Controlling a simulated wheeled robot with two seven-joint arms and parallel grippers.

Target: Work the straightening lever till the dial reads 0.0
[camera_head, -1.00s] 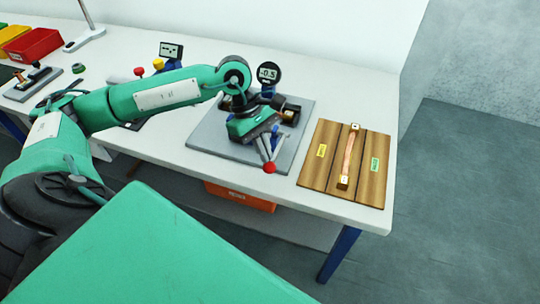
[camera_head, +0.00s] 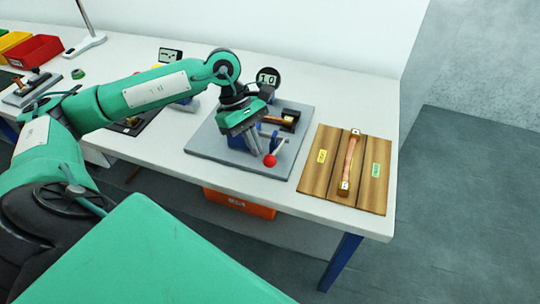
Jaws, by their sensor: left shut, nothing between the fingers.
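The straightening lever (camera_head: 279,147) ends in a red ball knob (camera_head: 270,160) at the front of a grey base plate (camera_head: 215,155). The round black dial (camera_head: 268,77) stands behind the fixture and appears to read 1.0, though the digits are small. My left gripper (camera_head: 257,151) points down over the plate, its fingers shut and empty, just left of the knob. I cannot tell whether the fingers touch the lever. The gripper hides part of the blue fixture. A copper-coloured bar (camera_head: 277,120) with dark end blocks lies in the fixture. My right gripper is out of view.
A wooden board (camera_head: 317,185) with yellow and green labels and a copper strip (camera_head: 350,160) lies to the right. Another display (camera_head: 171,55) stands behind my left arm. Red bin (camera_head: 35,50) is at the far left. An orange bin (camera_head: 239,203) sits below the table.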

